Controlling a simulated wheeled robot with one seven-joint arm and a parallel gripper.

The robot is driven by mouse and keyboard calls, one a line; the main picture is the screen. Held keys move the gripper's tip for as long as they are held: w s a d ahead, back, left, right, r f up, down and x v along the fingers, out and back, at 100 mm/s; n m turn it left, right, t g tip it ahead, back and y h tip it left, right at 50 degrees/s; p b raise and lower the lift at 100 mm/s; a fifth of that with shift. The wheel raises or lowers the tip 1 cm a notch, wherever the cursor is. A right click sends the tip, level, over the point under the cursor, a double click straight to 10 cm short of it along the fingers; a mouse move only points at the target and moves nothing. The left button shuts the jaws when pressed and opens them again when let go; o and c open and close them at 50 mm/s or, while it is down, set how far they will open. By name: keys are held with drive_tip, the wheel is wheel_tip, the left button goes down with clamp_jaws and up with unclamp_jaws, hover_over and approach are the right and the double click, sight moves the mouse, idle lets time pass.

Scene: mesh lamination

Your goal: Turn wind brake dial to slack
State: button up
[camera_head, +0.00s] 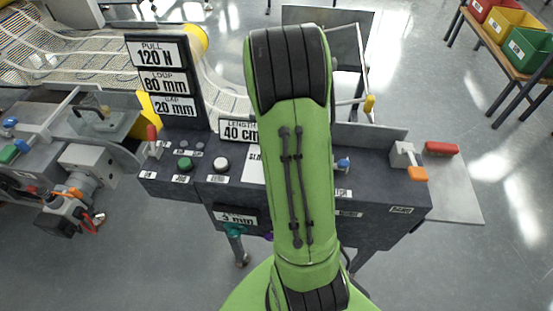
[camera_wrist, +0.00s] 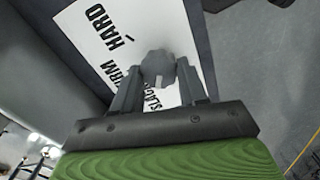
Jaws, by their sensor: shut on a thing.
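The wind brake dial (camera_wrist: 156,64) is a grey knob with a short white mark on its near side, in the wrist view. It sits on a white card (camera_wrist: 92,35) printed HARD, FIRM and SLACK. The white mark faces down the picture, toward the SLACK lettering, which is partly hidden by the fingers. My gripper (camera_wrist: 158,78) is shut on the dial, one finger on each side. In the head view, only a strip of the card (camera_head: 256,166) shows left of my green arm; the arm hides the dial and gripper.
The dark console (camera_head: 380,190) holds a green button (camera_head: 185,164), a white button (camera_head: 221,164), a blue control (camera_head: 343,164) and an orange-tipped lever (camera_head: 416,172). Signs (camera_head: 160,80) stand at its left. A bench with coloured bins (camera_head: 502,25) is at far right.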

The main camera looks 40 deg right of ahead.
drive_tip(key=shift+r, duration=0.1)
idle(0.4)
drive_tip(key=o, duration=1.1)
drive_tip(key=shift+c, duration=0.2)
wheel_tip(320, 180, up, 16)
drive_tip(key=p, duration=0.3)
drive_tip(key=shift+p, duration=0.4)
